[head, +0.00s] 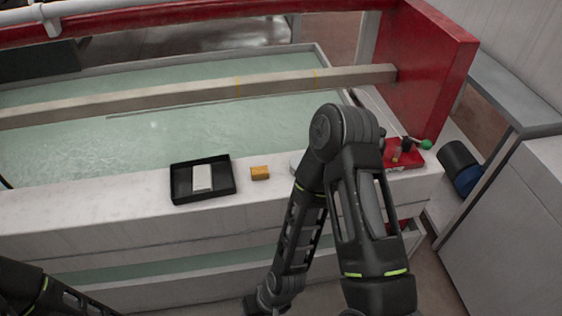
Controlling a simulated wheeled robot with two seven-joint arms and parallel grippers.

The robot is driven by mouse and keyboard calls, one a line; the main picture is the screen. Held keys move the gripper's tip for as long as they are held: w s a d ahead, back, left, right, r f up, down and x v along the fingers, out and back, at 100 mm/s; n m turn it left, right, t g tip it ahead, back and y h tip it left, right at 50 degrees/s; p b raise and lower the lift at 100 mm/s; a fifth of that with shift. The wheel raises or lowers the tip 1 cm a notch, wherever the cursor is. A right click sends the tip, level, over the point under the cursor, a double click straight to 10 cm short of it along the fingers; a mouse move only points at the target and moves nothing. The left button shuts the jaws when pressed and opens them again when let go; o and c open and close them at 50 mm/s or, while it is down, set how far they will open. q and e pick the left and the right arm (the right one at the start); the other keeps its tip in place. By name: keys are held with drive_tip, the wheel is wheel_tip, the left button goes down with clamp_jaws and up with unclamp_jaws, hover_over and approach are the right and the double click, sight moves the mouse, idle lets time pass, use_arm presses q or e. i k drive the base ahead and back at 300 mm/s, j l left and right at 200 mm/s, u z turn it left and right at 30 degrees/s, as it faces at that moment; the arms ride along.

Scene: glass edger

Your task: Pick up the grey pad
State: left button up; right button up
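No thing that is clearly a grey pad shows in the head view. A small pale grey piece (296,160) shows on the white ledge just left of my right arm. The arm hides most of it, so I cannot tell if it is the pad. A white block (202,177) lies in a black tray (181,195) on the ledge, and a small orange-yellow block (260,173) lies right of the tray. My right arm bends down to the bottom edge, with its gripper out of view. My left arm shows only at the bottom left corner; its gripper is out of view.
The white ledge (90,215) runs along a water-filled trough (130,140) crossed by a beige bar (190,94). A red part with a green-knobbed lever (425,144) stands at the ledge's right end. A dark and blue cylinder (462,172) lies further right. The ledge's left part is clear.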

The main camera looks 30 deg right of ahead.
sight(260, 173)
drive_tip(key=l+z, duration=0.2)
drive_tip(key=l, duration=0.3)
drive_tip(key=l+z, duration=0.15)
drive_tip(key=l, duration=0.3)
drive_tip(key=i+l+z, duration=0.2)
drive_tip(key=l, duration=0.25)
drive_tip(key=l+z, duration=0.2)
drive_tip(key=l, duration=0.3)
drive_tip(key=i, duration=0.05)
